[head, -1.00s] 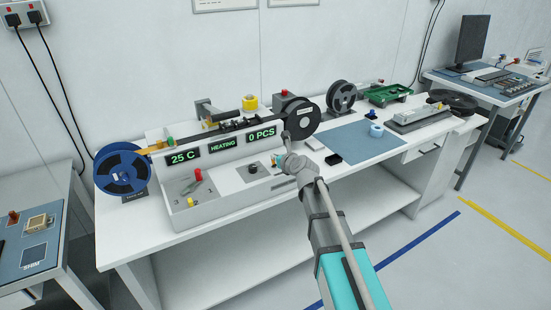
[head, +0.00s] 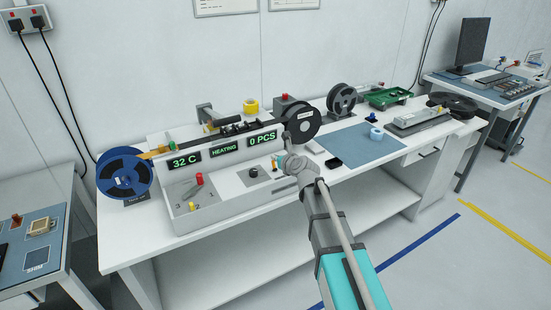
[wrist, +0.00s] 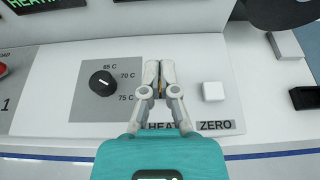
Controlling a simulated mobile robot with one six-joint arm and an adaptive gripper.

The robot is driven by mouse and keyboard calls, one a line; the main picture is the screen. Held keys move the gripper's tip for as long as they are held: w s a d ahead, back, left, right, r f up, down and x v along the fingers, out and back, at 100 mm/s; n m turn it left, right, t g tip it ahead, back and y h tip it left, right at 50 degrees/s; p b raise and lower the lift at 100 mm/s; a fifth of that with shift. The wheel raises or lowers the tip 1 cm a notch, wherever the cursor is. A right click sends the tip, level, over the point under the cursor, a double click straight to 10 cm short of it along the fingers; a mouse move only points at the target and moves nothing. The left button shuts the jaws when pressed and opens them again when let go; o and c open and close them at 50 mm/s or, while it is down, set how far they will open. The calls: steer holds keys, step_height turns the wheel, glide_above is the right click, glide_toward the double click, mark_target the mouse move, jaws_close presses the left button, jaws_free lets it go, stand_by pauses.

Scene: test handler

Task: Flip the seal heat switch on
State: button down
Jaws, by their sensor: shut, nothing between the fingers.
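The test handler (head: 235,183) is a long white-grey unit on the bench. Its displays read 32 C, HEATING (head: 224,148) and 0 PCS. In the wrist view, my gripper (wrist: 159,66) is shut and empty over the panel, above the partly covered HEAT label (wrist: 163,127). The seal heat switch is mostly hidden behind the fingers; a small orange sliver shows between them. In the head view, a small orange piece (head: 274,162) shows on the panel just left of my wrist. Whether the fingers touch the switch I cannot tell.
A black dial (wrist: 102,83) marked 65 C, 70 C and 75 C is left of the fingers. A white button (wrist: 213,91) above the ZERO label is right. A red-topped lever (head: 200,180) and blue reel (head: 124,174) stand further left. A blue mat (head: 362,142) lies right.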

steer(key=shift+s+d+r, duration=0.1)
steer(key=shift+s, duration=0.05)
steer(key=p+v, duration=0.1)
steer(key=v, duration=0.1)
steer(key=r+p+v, duration=0.1)
steer(key=v, duration=0.1)
step_height(320, 180, up, 9)
steer(key=s+d+p, duration=0.1)
steer(key=s+p, duration=0.1)
steer(key=p, duration=0.7)
steer(key=shift+s+d+f, duration=0.25)
steer(key=shift+d, duration=0.05)
steer(key=s+d+f+n+g+h, duration=0.4)
steer(key=s+d+n, duration=0.6)
steer(key=n, duration=0.4)
steer(key=s+d+f+n+g+h, duration=0.3)
steer(key=s+d+f+n+g, duration=0.4)
steer(key=s+d+n, duration=0.3)
steer(key=s+f+n, duration=0.1)
steer(key=s+n, duration=0.2)
steer(key=n, duration=0.2)
steer(key=shift+d+g+h, duration=0.2)
steer(key=shift+g+h, duration=0.1)
steer(key=shift+h, duration=0.1)
